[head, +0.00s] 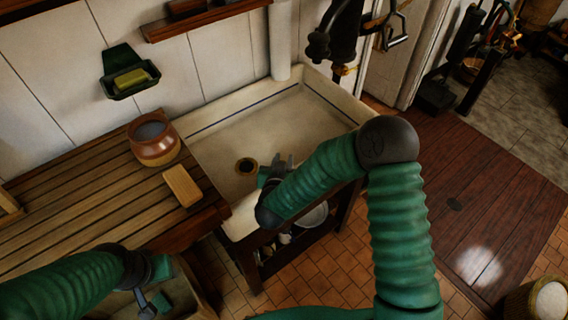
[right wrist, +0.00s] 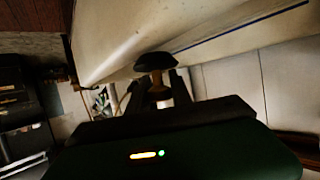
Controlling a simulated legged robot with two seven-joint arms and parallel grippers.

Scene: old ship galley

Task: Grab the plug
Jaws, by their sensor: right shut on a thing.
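The plug (right wrist: 157,62) shows in the right wrist view as a dark, rounded disc with a paler stem below it. My right gripper (right wrist: 157,88) is shut on the stem, with one finger on each side. In the head view my right gripper (head: 283,165) is over the near part of the pale sink (head: 290,120), to the right of the round drain (head: 246,166). The plug cannot be made out there. My left gripper (head: 152,303) is low at the bottom left, below the wooden counter's front edge; its finger gap is unclear.
A brown crock (head: 154,150) and a tan block (head: 182,186) stand on the slatted wooden counter (head: 75,215) left of the sink. A dark tap (head: 340,40) rises at the sink's back right. A green soap holder (head: 125,75) hangs on the wall.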

